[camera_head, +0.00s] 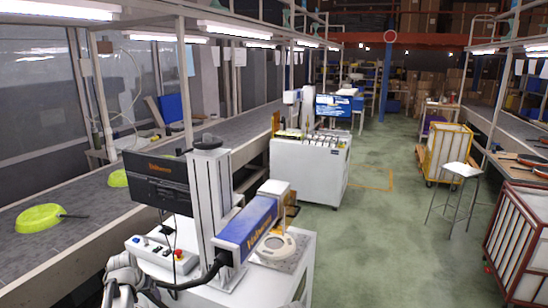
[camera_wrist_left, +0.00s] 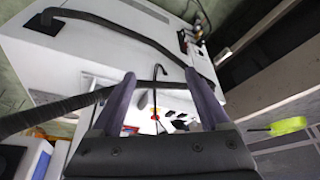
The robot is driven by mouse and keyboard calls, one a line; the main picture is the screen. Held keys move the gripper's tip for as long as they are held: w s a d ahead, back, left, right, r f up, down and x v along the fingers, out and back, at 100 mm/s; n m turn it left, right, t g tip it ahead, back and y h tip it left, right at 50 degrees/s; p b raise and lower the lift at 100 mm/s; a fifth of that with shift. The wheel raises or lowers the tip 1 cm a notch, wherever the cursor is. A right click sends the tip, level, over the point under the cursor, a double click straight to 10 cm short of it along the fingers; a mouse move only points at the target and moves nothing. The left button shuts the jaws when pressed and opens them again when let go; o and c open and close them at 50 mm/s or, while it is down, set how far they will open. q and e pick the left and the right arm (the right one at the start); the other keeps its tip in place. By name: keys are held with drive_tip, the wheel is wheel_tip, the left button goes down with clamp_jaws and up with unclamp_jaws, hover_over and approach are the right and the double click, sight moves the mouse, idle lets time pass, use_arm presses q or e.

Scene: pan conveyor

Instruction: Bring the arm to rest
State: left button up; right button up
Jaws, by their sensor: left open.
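My left arm and gripper (camera_head: 122,280) show at the bottom left of the head view, beside the white machine cabinet. In the left wrist view the two dark fingers of my left gripper (camera_wrist_left: 160,80) stand apart with nothing held between them. Behind them are a white cabinet surface and dark cables. My right gripper is in neither view. A lime-green pan (camera_head: 40,217) with a dark handle lies on the conveyor (camera_head: 75,240) at the left. A second green pan (camera_head: 117,179) lies farther along, partly behind the monitor. A green pan (camera_wrist_left: 288,126) also shows at the right of the wrist view.
The white marking machine (camera_head: 235,228) with its monitor (camera_head: 158,178) and button box (camera_head: 160,255) stands close in front. A second machine (camera_head: 310,168) is beyond it. A stool (camera_head: 462,170) and a red-framed cart (camera_head: 520,240) are at the right. The green floor between is clear.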

use_arm(q)
drive_tip(key=s+d+f+m+g, duration=0.15)
drive_tip(key=s+d, duration=0.25)
drive_tip(key=d, duration=0.7)
drive_tip(key=s+d+m+g, duration=0.15)
drive_tip(key=s+d, duration=0.25)
drive_tip(key=d, duration=0.6)
drive_tip(key=s+d+m+g, duration=0.1)
drive_tip(key=s+d+m, duration=0.2)
drive_tip(key=s+d, duration=1.1)
drive_tip(key=shift+s+g+y, duration=0.2)
drive_tip(key=shift+g+y, duration=0.1)
drive_tip(key=shift+g, duration=0.1)
drive_tip(key=shift+f, duration=0.1)
